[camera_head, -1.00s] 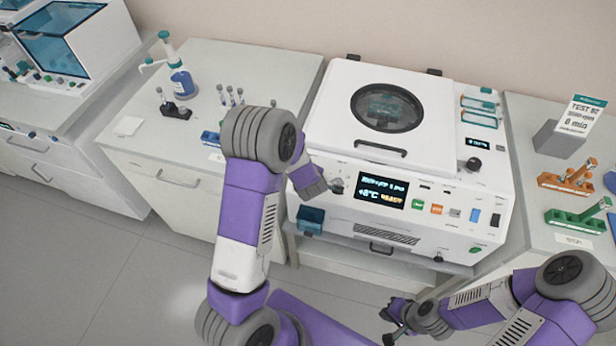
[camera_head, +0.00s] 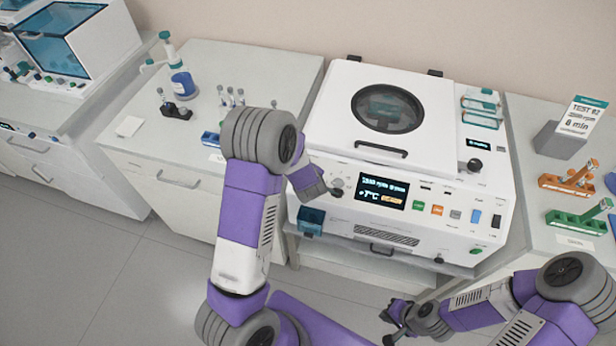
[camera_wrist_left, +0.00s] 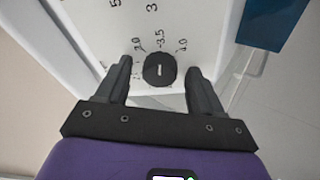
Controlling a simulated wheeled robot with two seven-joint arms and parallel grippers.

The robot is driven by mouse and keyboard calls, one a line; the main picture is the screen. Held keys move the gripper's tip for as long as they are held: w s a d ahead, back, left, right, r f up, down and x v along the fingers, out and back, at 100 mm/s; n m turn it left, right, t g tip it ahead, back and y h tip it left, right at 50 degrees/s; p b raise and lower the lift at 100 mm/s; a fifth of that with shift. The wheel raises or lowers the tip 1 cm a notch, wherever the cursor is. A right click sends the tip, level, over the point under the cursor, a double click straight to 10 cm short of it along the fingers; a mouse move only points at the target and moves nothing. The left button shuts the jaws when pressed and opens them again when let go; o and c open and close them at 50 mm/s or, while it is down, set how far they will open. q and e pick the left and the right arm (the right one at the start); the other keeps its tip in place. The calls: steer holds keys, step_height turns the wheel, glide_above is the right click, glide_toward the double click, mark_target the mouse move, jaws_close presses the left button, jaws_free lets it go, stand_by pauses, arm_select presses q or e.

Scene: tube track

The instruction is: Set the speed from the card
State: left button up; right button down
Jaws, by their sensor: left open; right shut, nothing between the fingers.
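The white centrifuge (camera_head: 330,140) stands at the centre with its lid shut. Its display (camera_head: 382,192) is lit with a small speed line and a temperature; the digits are hard to read. The card (camera_head: 582,116) on a grey block at the right reads "TEST 02", a blurred rpm line and "8 min". A black dial (camera_wrist_left: 159,69) with numbers printed around it sits between the fingers of my left gripper (camera_wrist_left: 160,85), which is open. In the head view the left arm hides most of that gripper. My right gripper (camera_head: 392,325) is shut and empty, low in front of the machine.
Green (camera_head: 418,206) and orange (camera_head: 437,209) buttons sit right of the display. Another black knob (camera_head: 474,165) is at the machine's upper right. Orange (camera_head: 568,182) and green (camera_head: 580,218) racks stand on the right bench.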

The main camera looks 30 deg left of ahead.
arm_select(q)
steer(key=shift+r, duration=0.1)
steer(key=p+v, duration=0.1)
steer(key=v, duration=0.6)
steer(key=shift+s+p, duration=0.2)
steer(key=shift+p, duration=0.15)
steer(key=shift+d+r, duration=0.1)
steer(key=s+d+f+m+g+h+b, duration=0.1)
steer(key=s+d+f+m+g+h, duration=0.1)
steer(key=s+d+f+m, duration=0.35)
steer(key=s+d+f+m+g+h+b, duration=0.1)
steer(key=s+d+f+m+h, duration=0.2)
steer(key=f, duration=0.6)
steer(key=s+d+f+m+g+h+b, duration=0.1)
steer(key=s+d+f+m+g+h, duration=0.2)
steer(key=s+d+f+m, duration=0.2)
steer(key=s+d+m, duration=0.1)
steer(key=s+d, duration=0.2)
steer(key=s, duration=0.2)
steer(key=shift+d+g, duration=0.3)
steer(key=shift+d, duration=0.05)
steer(key=shift+f, duration=0.15)
stand_by(0.5)
